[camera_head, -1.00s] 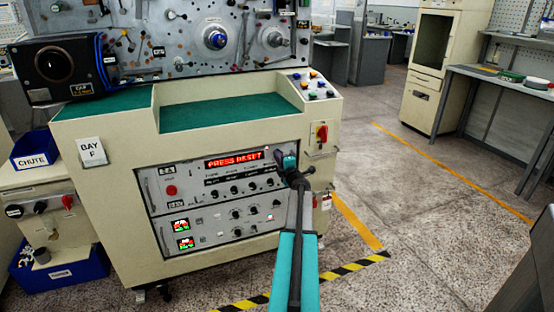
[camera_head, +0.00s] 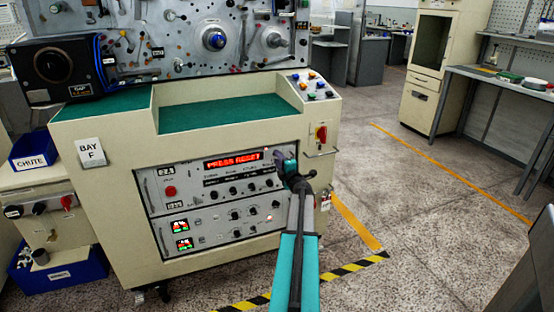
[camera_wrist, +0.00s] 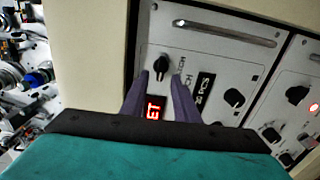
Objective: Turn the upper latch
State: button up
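In the wrist view, a black knob (camera_wrist: 161,63), which looks like the upper latch, sits near a corner of the grey upper panel (camera_wrist: 205,62), with small lettering beside it. My gripper (camera_wrist: 161,77) is open, its two dark fingers apart. The knob appears just beyond the fingertips and between their lines; I cannot tell whether they touch it. In the head view my gripper (camera_head: 284,160) is at the upper right part of the panel (camera_head: 190,180). The latch is not clearly visible there; the gripper and arm cover that area.
A red display (camera_head: 233,159) reads PRESS RESET; its end shows between my fingers. A metal handle (camera_wrist: 225,30) and more black knobs (camera_wrist: 234,97) are close by. The floor (camera_head: 420,215) at right is clear.

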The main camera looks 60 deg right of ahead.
jog(key=v, duration=1.1)
jog(key=shift+s+a, duration=0.2)
dwell(0.5)
